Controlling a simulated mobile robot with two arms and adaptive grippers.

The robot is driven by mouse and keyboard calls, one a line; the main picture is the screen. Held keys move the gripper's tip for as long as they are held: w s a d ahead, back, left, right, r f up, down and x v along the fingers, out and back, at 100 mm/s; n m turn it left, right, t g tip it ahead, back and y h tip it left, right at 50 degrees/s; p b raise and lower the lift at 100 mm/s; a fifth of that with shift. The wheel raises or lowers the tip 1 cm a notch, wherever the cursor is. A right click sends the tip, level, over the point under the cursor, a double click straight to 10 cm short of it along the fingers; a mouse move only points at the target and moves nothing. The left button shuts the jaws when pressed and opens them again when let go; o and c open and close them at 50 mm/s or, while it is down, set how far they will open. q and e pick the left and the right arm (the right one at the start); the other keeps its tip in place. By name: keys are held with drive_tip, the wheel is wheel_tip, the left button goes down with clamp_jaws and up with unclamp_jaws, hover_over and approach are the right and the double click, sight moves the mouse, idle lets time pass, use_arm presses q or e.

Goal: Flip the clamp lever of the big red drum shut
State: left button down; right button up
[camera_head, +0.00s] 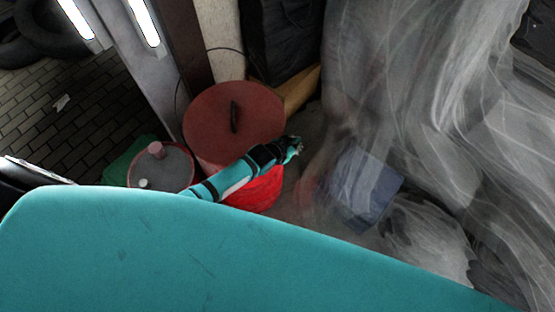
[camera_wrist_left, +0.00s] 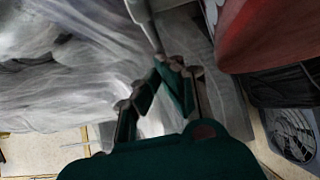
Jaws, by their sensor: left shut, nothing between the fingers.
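The big red drum (camera_head: 212,113) stands upright near the middle of the head view, with a dark handle on its round lid. My left arm crosses in front of its near right side. My left gripper (camera_head: 294,146) is just right of the drum, shut and empty. In the left wrist view the drum's red side (camera_wrist_left: 265,35) fills the top right, and my left gripper (camera_wrist_left: 167,68) is apart from it, its fingertips close together. A pale grey bar (camera_wrist_left: 143,20) comes down from the top edge towards the fingertips; I cannot tell whether it is the clamp lever or touches them. My right gripper is out of view.
A smaller drum with a grey top (camera_head: 170,172) stands left of the red drum. Translucent sheeting (camera_head: 430,110) hangs on the right, with a blue box (camera_head: 365,185) behind or under it. A brown board (camera_head: 300,90) lies behind. A round grille (camera_wrist_left: 292,132) shows at lower right.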

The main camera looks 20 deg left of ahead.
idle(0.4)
use_arm(q)
drive_tip(key=s+a+r+p, duration=0.2)
drive_tip(key=s+r+p, duration=0.3)
drive_tip(key=r, duration=0.6)
drive_tip(key=shift+s+a, duration=0.2)
drive_tip(key=shift+s, duration=0.6)
